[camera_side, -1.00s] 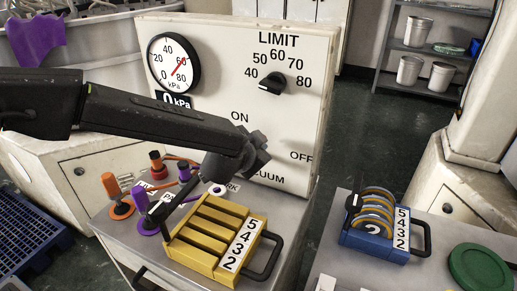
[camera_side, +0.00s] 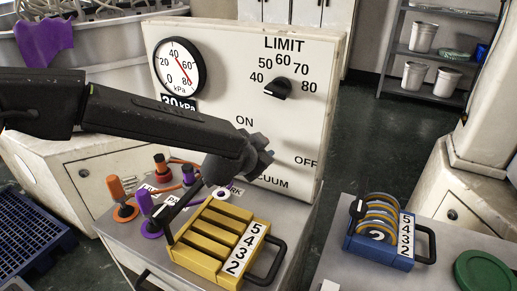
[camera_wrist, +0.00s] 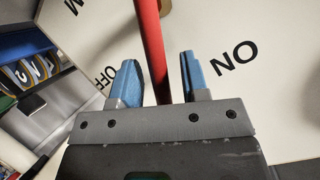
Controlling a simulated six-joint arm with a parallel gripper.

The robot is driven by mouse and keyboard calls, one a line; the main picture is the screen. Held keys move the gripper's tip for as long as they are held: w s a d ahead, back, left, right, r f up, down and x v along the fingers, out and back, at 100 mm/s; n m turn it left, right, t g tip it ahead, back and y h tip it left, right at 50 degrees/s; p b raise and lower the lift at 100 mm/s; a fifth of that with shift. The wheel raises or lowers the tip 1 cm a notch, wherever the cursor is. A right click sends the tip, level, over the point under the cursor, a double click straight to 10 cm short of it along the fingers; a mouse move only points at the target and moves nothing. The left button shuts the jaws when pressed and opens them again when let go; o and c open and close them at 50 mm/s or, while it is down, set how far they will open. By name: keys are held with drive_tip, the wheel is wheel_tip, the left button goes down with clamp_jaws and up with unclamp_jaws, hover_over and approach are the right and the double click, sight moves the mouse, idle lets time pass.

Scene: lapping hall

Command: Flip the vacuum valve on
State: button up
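The vacuum valve's red lever (camera_wrist: 151,45) stands between the blue fingertips of my gripper (camera_wrist: 160,78) in the wrist view. The ON mark (camera_wrist: 234,59) is to the right of the lever and the OFF mark (camera_wrist: 106,80) to the left. In the side view my gripper (camera_side: 262,160) is at the white panel (camera_side: 228,95), between ON and OFF, and hides the lever. The readout (camera_side: 180,103) below the gauge (camera_side: 179,67) shows 30 kPa.
A black LIMIT knob (camera_side: 278,89) sits higher on the panel. Below my arm are an orange lever (camera_side: 118,189), a purple lever (camera_side: 146,204) and a yellow block rack (camera_side: 215,272). A blue disc holder (camera_side: 378,251) stands on the right-hand table.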

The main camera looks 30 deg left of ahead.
drive_tip(key=v, duration=1.4)
drive_tip(key=shift+w, duration=0.1)
drive_tip(key=shift+c, duration=0.2)
drive_tip(key=shift+d+f, duration=0.1)
drive_tip(key=shift+c, duration=0.8)
drive_tip(key=w+d+f+m+y, duration=0.1)
drive_tip(key=w+d+f+m+t+y, duration=0.1)
drive_tip(key=d+m, duration=0.1)
drive_tip(key=w+d+f+m+t+y, duration=0.1)
drive_tip(key=d+m+y, duration=0.1)
drive_tip(key=shift+w+d+f, duration=0.1)
drive_tip(key=shift+w, duration=0.3)
clamp_jaws()
drive_tip(key=s+d+f+m+t+y, duration=0.2)
drive_tip(key=d+f+m+t+y, duration=0.1)
drive_tip(key=d+f+m+y, duration=0.35)
drive_tip(key=w+a+r, duration=0.5)
drive_tip(key=w+a, duration=0.3)
drive_tip(key=shift+w+r, duration=0.25)
drive_tip(key=shift+w, duration=0.1)
